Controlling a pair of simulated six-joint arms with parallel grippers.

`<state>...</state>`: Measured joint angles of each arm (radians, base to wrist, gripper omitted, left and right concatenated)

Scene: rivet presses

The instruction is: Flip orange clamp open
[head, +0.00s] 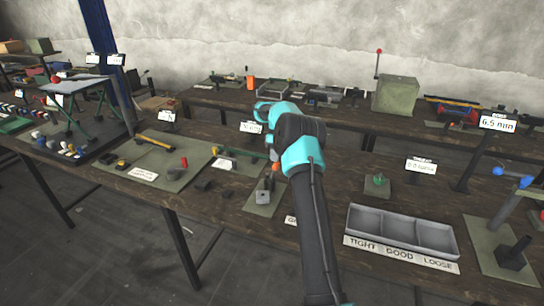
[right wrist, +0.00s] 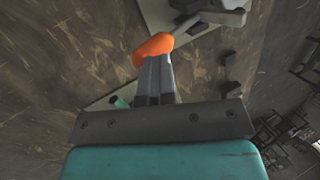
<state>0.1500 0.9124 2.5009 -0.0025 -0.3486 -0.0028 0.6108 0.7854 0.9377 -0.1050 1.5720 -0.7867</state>
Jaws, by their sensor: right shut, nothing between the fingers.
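The orange clamp shows in the head view as a grey body (head: 263,196) on a green mat, with a small orange part (head: 275,167) beside my arm. In the right wrist view its rounded orange handle (right wrist: 153,46) lies just past my fingertips, and grey metal (right wrist: 212,14) shows beyond it. My right gripper (right wrist: 154,60) is shut with nothing between its fingers. The fingertips are at the orange handle; I cannot tell whether they touch it. In the head view my arm hides most of the gripper and part of the clamp. My left gripper is not in view.
A grey three-part tray (head: 436,250) stands on the table to the right, behind a TIGHT GOOD LOOSE label. A green knob (head: 377,180) on a pad is behind it. Small dark blocks (head: 204,185) lie left of the clamp. A sign post (head: 470,165) stands at right.

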